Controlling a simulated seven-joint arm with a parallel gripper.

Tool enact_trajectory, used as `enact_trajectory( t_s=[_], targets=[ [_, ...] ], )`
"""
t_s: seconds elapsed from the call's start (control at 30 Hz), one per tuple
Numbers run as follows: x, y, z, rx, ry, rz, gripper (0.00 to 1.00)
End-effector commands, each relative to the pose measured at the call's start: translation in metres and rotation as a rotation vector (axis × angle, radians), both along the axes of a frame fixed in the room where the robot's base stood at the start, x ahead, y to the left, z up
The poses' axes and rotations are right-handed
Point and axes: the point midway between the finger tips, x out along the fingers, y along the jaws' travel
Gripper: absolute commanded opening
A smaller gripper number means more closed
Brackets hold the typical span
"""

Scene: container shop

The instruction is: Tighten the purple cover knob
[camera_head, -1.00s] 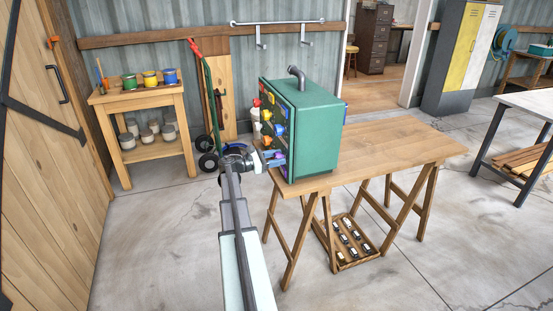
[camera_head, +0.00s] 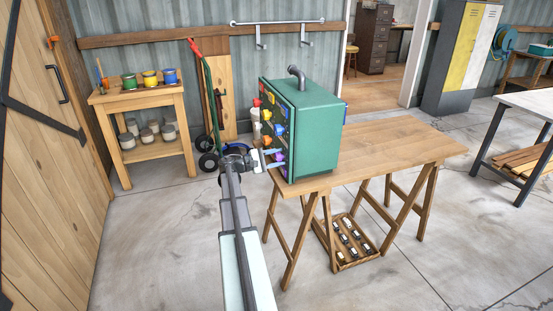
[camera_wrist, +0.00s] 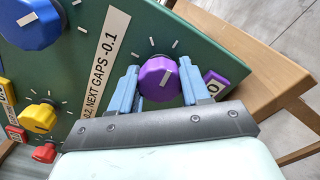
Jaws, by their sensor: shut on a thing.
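The purple cover knob (camera_wrist: 165,72) is round and faceted, with a white line on its face and white tick marks around it on the green panel. My gripper (camera_wrist: 158,78) has its two blue fingers on either side of it, shut on the knob. In the head view my gripper (camera_head: 274,159) is at the lower front of the green cabinet (camera_head: 313,135). A second purple piece with a white mark (camera_wrist: 214,84) shows just beyond the right finger, partly hidden by it.
The panel also carries a blue knob (camera_wrist: 28,22), a yellow knob (camera_wrist: 38,118) and a red knob (camera_wrist: 44,153). A printed label strip (camera_wrist: 106,62) runs beside the purple knob. The cabinet stands on a wooden trestle table (camera_head: 400,145), whose right part is clear.

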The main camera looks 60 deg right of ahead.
Motion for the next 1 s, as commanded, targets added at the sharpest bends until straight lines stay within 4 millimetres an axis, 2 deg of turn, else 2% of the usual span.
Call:
enact_trajectory(
  t_s=[0.3,0.77,0.8,1.0],
  targets=[
    [-0.0004,0.0,0.0001,-0.069,-0.068,-0.001,0.16],
    [-0.0005,0.0,0.0002,-0.079,-0.078,-0.001,0.16],
    [-0.0005,0.0,0.0002,-0.079,-0.078,-0.001,0.48],
    [-0.0004,-0.0001,0.0001,-0.078,-0.077,-0.001,0.67]
  ],
)
